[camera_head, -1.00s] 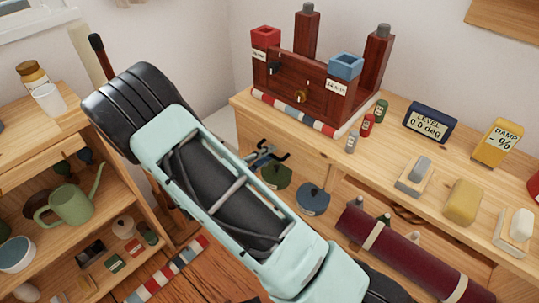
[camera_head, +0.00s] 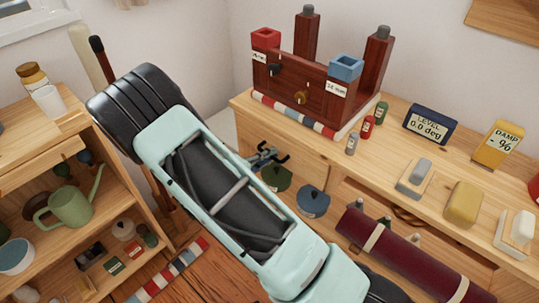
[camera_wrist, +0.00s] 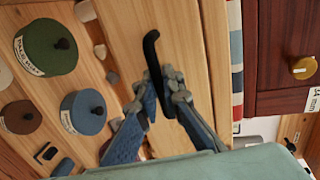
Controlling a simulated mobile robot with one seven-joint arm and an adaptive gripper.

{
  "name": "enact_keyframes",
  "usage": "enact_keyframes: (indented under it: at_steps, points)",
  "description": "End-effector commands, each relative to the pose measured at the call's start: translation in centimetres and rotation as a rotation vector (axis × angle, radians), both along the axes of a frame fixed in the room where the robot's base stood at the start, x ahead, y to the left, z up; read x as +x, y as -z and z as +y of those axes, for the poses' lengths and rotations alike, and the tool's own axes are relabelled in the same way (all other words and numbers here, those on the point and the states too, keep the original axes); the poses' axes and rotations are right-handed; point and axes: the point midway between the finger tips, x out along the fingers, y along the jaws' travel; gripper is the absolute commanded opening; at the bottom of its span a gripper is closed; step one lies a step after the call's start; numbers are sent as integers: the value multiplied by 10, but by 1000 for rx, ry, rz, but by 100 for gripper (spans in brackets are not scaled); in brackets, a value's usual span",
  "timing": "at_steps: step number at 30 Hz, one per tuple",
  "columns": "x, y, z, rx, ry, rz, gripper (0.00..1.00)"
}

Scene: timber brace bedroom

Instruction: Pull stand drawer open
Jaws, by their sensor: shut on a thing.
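The stand (camera_head: 395,165) is a light wooden bench on the right in the head view. Its drawer front (camera_head: 295,148) is a plain wood panel under the left part of the top, and it looks closed. The drawer front also fills the middle of the wrist view (camera_wrist: 190,35). A black bar handle (camera_wrist: 152,50) sticks out from it. My gripper (camera_wrist: 163,88) has its blue-grey fingers shut on the handle, one finger on each side. In the head view my gripper (camera_head: 266,157) is small beside the drawer front, and the handle is hard to make out there.
A dark red timber frame (camera_head: 300,85) stands on the bench top. A green round lidded pot (camera_head: 276,178) and a blue one (camera_head: 313,200) sit below the drawer. A dark red roll (camera_head: 415,260) lies at the lower right. A shelf (camera_head: 60,160) stands at left.

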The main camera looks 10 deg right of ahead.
Motion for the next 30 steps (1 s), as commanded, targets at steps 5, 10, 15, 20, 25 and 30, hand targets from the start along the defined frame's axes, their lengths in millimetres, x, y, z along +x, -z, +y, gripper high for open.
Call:
enact_keyframes:
  at_steps: [5, 10, 15, 20, 25, 30]
  points:
    - [-7, -1, 10, 0, -2, 1, 0]
    - [-23, -3, 34, 2, -5, 3, 0]
    - [-49, -3, 69, 3, -6, 4, 0]
    - [-76, -2, 105, 3, -7, 4, 0]
    - [-103, 0, 141, 3, -6, 4, 0]
    - [-126, 1, 172, 3, -6, 4, 0]
